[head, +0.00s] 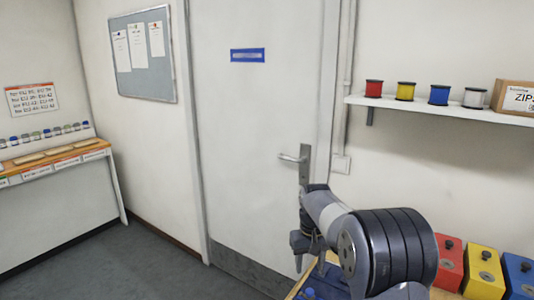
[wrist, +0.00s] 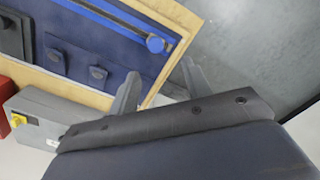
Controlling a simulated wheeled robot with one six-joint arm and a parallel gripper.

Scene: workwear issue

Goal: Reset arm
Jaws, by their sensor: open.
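My gripper (head: 298,250) hangs at the end of my arm in the lower right of the head view, in front of the white door and above the bench's end. It points down and its lower part is small there. In the wrist view my gripper (wrist: 160,84) shows two grey fingers, spread apart with nothing between them. The fingers lie over the wooden edge of a bench (wrist: 188,22) with a blue surface. A dark bar-like part spans the lower wrist view and hides what is beneath it.
Red (head: 449,262), yellow (head: 484,270) and blue boxes (head: 519,274) with dark knobs stand right of my arm. A shelf (head: 440,107) with spools is above them. Open floor (head: 130,265) lies to the left.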

